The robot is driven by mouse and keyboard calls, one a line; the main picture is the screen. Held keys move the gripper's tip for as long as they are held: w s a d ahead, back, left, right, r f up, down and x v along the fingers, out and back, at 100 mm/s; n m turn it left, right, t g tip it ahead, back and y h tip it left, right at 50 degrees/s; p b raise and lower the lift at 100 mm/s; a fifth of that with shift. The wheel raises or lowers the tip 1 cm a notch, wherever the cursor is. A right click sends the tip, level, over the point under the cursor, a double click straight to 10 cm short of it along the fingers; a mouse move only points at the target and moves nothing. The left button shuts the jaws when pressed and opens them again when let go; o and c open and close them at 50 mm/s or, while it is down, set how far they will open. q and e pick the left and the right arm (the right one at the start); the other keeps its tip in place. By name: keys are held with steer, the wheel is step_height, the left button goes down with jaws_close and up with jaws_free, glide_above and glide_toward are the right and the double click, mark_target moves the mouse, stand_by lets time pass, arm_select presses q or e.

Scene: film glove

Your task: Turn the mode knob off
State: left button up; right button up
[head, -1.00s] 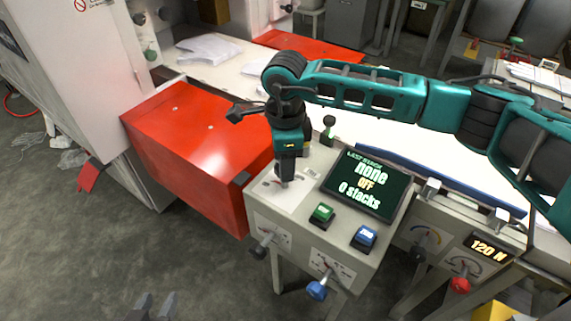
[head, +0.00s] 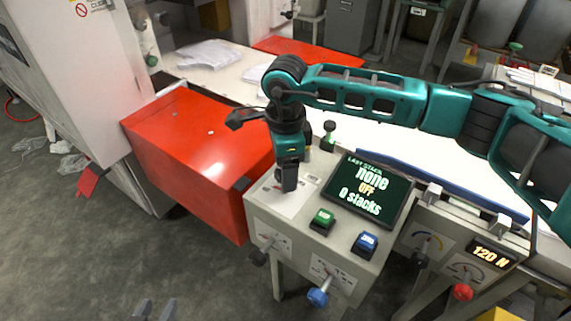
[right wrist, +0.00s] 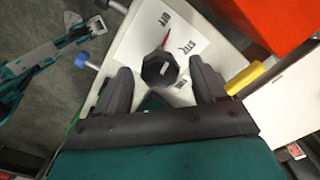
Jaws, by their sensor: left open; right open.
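The mode knob (right wrist: 159,68) is a dark, many-sided knob on a white label plate (right wrist: 141,38) in the right wrist view. A red mark shows at its edge, on the side of the word OFF. My right gripper (head: 288,186) is open, pointing down at the console. In the right wrist view its two fingers stand on either side of the knob, with gaps visible; contact cannot be told. In the head view the gripper hides the knob. The console screen (head: 367,188) reads "none", "OFF", "0 stacks". My left gripper (head: 155,311) is open and empty at the bottom edge.
Green (head: 322,221) and blue (head: 364,243) buttons sit before the screen. Black (head: 259,256) and blue (head: 318,297) levers stick out of the console front. A red box (head: 195,150) stands close on the left.

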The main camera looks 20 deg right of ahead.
step_height(320, 180, up, 13)
steer(key=shift+p, duration=0.3)
stand_by(0.5)
